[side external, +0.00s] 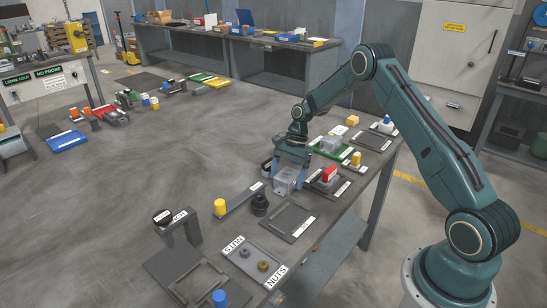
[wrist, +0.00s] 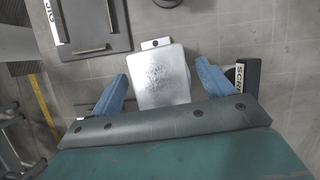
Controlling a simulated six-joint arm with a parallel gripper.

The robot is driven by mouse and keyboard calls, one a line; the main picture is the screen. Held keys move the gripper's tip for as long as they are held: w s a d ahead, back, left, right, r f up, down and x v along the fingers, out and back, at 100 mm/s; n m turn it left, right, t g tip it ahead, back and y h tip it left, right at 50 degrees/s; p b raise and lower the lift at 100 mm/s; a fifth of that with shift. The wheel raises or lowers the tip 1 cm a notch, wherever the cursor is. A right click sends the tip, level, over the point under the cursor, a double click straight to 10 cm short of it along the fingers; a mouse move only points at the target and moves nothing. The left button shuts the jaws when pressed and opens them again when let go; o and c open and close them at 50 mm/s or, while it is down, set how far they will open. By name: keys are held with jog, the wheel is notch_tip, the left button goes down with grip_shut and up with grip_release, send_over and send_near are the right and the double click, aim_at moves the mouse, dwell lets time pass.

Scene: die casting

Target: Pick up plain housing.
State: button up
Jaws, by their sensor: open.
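A plain silver-grey housing (wrist: 160,80) with a flat, rough-textured top lies between my two blue fingers in the wrist view, and a small tab with a hole shows at its far edge. In the side view the housing (side external: 286,184) is a pale grey block at the lower end of my gripper (side external: 291,164). My gripper (wrist: 163,73) is open, one finger on each side of the housing. Gaps show beside the housing near the fingertips. The housing's lower part and its contact with the surface below are hidden in the wrist view.
A dark plate labelled JIG (wrist: 88,24) lies at upper left in the wrist view. On the bench, a red part (side external: 329,174) and a green board (side external: 324,150) stand to the right. A black round part (side external: 260,204) is close at left. A nuts tray (side external: 253,258) lies nearer the camera.

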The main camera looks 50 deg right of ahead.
aim_at(287, 175)
jog(key=shift+c, duration=0.4)
jog(key=c, duration=1.4)
jog(key=shift+o, duration=0.2)
jog(key=shift+r, duration=0.15)
notch_tip(287, 175, up, 20)
jog(key=shift+a, duration=0.15)
